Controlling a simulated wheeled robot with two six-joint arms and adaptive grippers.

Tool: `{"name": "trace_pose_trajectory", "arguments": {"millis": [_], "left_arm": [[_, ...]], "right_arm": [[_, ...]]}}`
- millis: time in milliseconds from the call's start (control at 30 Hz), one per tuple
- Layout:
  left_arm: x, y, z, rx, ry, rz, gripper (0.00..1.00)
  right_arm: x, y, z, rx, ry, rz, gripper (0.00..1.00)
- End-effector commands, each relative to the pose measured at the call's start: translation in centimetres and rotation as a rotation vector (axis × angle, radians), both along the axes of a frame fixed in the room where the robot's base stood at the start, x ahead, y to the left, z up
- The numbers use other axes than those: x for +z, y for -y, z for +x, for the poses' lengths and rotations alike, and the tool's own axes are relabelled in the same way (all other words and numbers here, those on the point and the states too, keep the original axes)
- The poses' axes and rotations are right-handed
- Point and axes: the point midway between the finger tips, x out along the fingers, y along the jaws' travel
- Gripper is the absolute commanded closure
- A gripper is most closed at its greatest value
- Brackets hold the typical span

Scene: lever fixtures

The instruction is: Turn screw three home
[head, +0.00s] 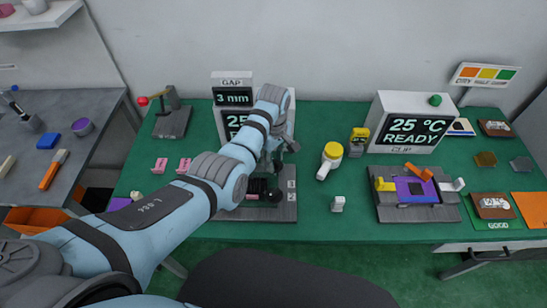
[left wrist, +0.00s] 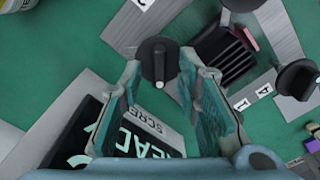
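Another black knob (left wrist: 297,78) is at the right, and part of a third (left wrist: 243,4) is at the top edge. Labels 1 and 4 (left wrist: 252,97) show; which screw is three is unclear. In the head view my left gripper (head: 272,165) is over the grey screw fixture (head: 235,213), hiding much of it. My right gripper is out of view.
A black finned block (left wrist: 222,50) sits between the knobs. The screw display (head: 232,128) stands behind the fixture. A yellow-topped white object (head: 330,160), a small white block (head: 338,204) and the clip fixture (head: 420,213) are to the right. Pink pieces (head: 185,165) lie left.

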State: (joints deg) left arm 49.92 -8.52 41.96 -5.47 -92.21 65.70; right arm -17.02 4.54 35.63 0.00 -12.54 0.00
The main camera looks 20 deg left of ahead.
Motion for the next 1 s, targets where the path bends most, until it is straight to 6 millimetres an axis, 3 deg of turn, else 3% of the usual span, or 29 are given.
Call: {"name": "trace_pose_trajectory", "arguments": {"millis": [33,200,667,1000], "left_arm": [[0.0,0.0,0.0,0.0,0.0,0.0,0.73],[0.1,0.0,0.0,0.0,0.0,0.0,1.0],[0.1,0.0,0.0,-0.04,-0.002,0.001,1.0],[0.2,0.0,0.1,-0.248,-0.003,0.002,1.0]], "right_arm": [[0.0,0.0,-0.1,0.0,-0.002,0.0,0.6],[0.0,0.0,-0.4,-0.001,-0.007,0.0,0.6],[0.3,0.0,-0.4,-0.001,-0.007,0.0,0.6],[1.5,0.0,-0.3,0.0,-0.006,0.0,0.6]]}}
